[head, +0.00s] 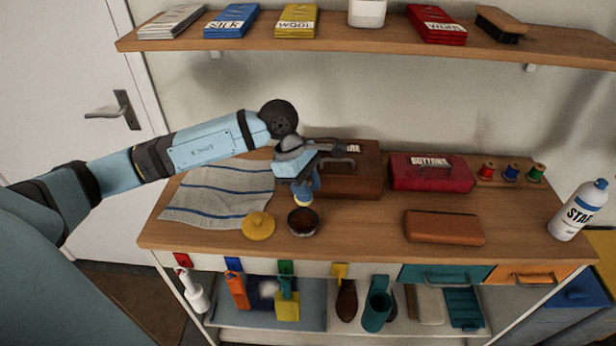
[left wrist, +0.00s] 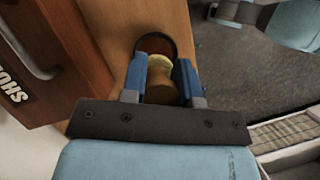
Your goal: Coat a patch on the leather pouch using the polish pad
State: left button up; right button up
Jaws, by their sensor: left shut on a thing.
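My left gripper (head: 304,190) is shut on the polish pad (head: 303,201), a small piece with a yellowish end, held upright above the polish tin (head: 302,226). In the left wrist view the pad (left wrist: 162,82) sits between the blue fingers, with the open tin (left wrist: 155,44) of dark brown polish just beyond its end. I cannot tell whether pad and polish touch. The leather pouch (head: 444,227), brown and oblong, lies flat on the table to the right. My right gripper is not in view.
A yellow lid (head: 258,226) lies left of the tin, beside a striped towel (head: 220,194). A brown box (head: 352,183) and a red buttons box (head: 428,176) stand behind. Thread spools (head: 511,173) and a white bottle (head: 579,210) are at right. Table between tin and pouch is clear.

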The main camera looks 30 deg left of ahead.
pick_arm(q)
jog(key=shift+s+a+f, duration=0.1)
jog(key=shift+s+f, duration=0.05)
jog(key=shift+s, duration=0.05)
jog(key=shift+f, duration=0.15)
jog(key=shift+f+b, duration=0.35)
jog(key=shift+f, duration=0.45)
jog(key=shift+f+b, duration=0.65)
jog(key=shift+f, duration=1.45)
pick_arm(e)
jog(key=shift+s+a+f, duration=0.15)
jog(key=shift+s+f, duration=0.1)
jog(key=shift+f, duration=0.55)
pick_arm(q)
jog(key=shift+f+b, duration=0.5)
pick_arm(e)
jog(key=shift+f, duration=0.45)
pick_arm(q)
jog(key=shift+f+b, duration=0.1)
jog(key=shift+b, duration=0.2)
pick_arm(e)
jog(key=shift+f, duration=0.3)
